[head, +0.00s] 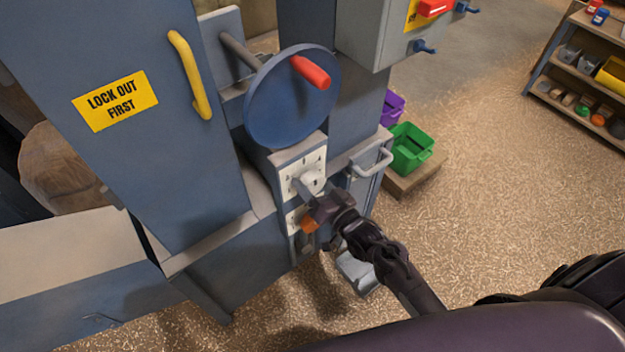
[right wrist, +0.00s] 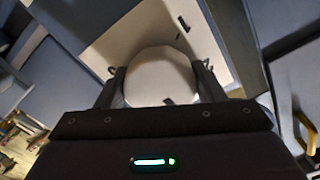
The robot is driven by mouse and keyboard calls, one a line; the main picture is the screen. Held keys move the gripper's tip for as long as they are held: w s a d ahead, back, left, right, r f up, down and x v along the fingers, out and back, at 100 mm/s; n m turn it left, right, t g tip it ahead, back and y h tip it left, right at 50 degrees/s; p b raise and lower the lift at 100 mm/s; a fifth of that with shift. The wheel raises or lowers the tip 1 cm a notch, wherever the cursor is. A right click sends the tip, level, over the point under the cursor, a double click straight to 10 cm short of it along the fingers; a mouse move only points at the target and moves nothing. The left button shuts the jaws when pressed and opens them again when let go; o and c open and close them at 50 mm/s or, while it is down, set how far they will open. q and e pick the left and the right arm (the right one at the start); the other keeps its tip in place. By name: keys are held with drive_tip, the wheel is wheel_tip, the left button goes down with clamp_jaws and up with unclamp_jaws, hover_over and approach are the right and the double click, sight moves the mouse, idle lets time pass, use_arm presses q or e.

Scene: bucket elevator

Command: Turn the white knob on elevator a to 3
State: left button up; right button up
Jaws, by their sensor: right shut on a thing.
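The white knob (head: 311,182) sits on a white dial plate (head: 291,170) with dark marks, on the front of the blue-grey elevator housing below the blue handwheel. My right gripper (head: 318,195) is at the knob, coming from the lower right. In the right wrist view the knob (right wrist: 162,77) is a pale round shape between the two dark fingers of my right gripper (right wrist: 162,85), which are shut on it. The dial marks are too small or covered to read the setting. My left gripper is not in view.
The blue handwheel (head: 290,98) with a red handle is just above. An orange part (head: 309,224) shows below the gripper, a grey handle (head: 373,163) to its right. A yellow handle (head: 190,75) is on the door at the left. Green bin (head: 410,148) and open floor lie right.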

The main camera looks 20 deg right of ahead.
drive_tip(key=shift+m, duration=0.4)
drive_tip(key=o, duration=1)
drive_tip(key=shift+c, duration=0.2)
drive_tip(key=shift+s, duration=0.1)
drive_tip(key=v, duration=0.7)
drive_tip(key=shift+s, duration=0.3)
drive_tip(key=shift+d, duration=0.1)
